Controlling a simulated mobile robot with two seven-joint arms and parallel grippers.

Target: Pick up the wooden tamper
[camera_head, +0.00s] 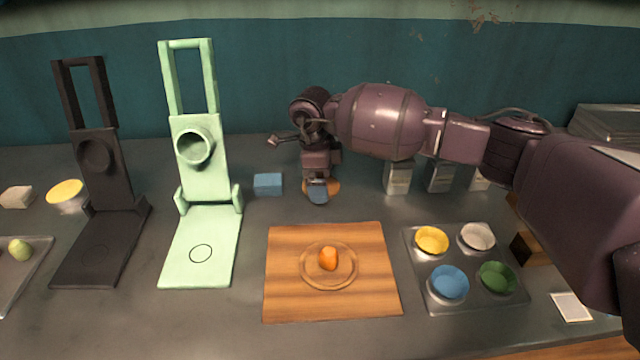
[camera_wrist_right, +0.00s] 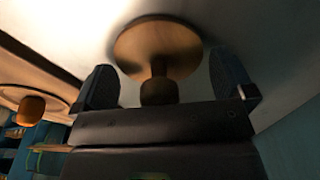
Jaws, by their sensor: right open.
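The wooden tamper (camera_wrist_right: 158,48) shows in the right wrist view as a round wooden disc with a narrow neck and a darker knob. Its knob lies between the two fingers of my right gripper (camera_wrist_right: 165,85), which are apart with space on both sides. In the head view the right gripper (camera_head: 318,192) points down at the back of the counter, beyond the cutting board. It hides most of the tamper; only an orange-brown edge (camera_head: 334,187) shows beside the fingers. My left gripper is not in view.
A blue block (camera_head: 268,184) lies just left of the right gripper. A light green stand (camera_head: 205,215) and a black stand (camera_head: 100,220) are further left. An orange piece (camera_head: 328,259) sits on a wooden board (camera_head: 285,300) in front. A tray (camera_head: 480,302) of coloured bowls is right.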

